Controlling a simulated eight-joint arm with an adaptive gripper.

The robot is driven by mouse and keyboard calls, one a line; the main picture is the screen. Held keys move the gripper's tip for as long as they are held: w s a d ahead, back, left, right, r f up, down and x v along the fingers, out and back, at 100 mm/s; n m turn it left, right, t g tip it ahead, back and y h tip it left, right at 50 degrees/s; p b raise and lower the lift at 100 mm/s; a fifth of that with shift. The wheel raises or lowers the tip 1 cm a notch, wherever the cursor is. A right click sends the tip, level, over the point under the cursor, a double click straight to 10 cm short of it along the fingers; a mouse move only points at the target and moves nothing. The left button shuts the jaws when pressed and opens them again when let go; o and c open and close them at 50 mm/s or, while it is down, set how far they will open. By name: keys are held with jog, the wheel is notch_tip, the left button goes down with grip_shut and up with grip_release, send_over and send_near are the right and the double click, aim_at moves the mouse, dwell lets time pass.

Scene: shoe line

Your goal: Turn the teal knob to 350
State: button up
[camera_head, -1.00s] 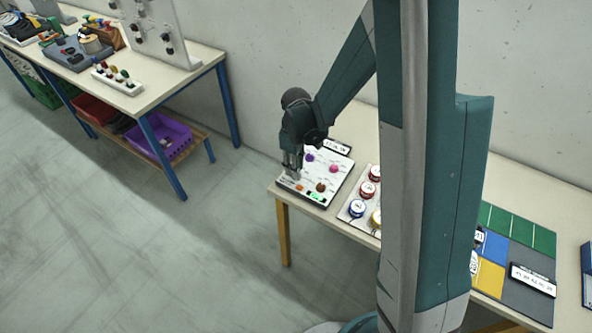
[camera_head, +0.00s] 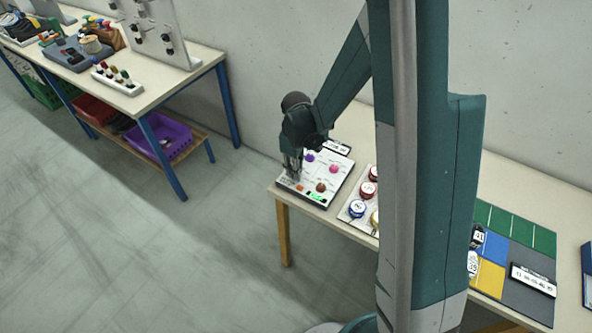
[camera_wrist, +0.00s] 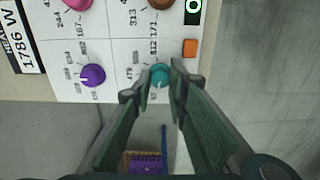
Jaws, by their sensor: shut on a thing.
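The teal knob (camera_wrist: 160,76) sits on a white panel (camera_wrist: 112,57) with printed numbers around it in the wrist view. My gripper (camera_wrist: 158,86) is shut on the teal knob, one finger on each side of it. In the head view my gripper (camera_head: 292,172) reaches down to the left edge of the panel (camera_head: 309,188), and the knob is hidden there. The numbers close to the knob are partly covered by the fingers, so its setting cannot be read.
Open floor lies left.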

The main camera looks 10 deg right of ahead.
jog(key=shift+m, duration=0.3)
jog(key=m+b, duration=0.2)
jog(key=shift+f+m, duration=0.1)
jog(key=shift+m, duration=0.3)
jog(key=shift+m+b, duration=1.05)
jog(key=shift+m, duration=1.15)
jog(key=o, duration=0.6)
jog(key=shift+r, duration=0.2)
jog(key=shift+r, duration=5.9)
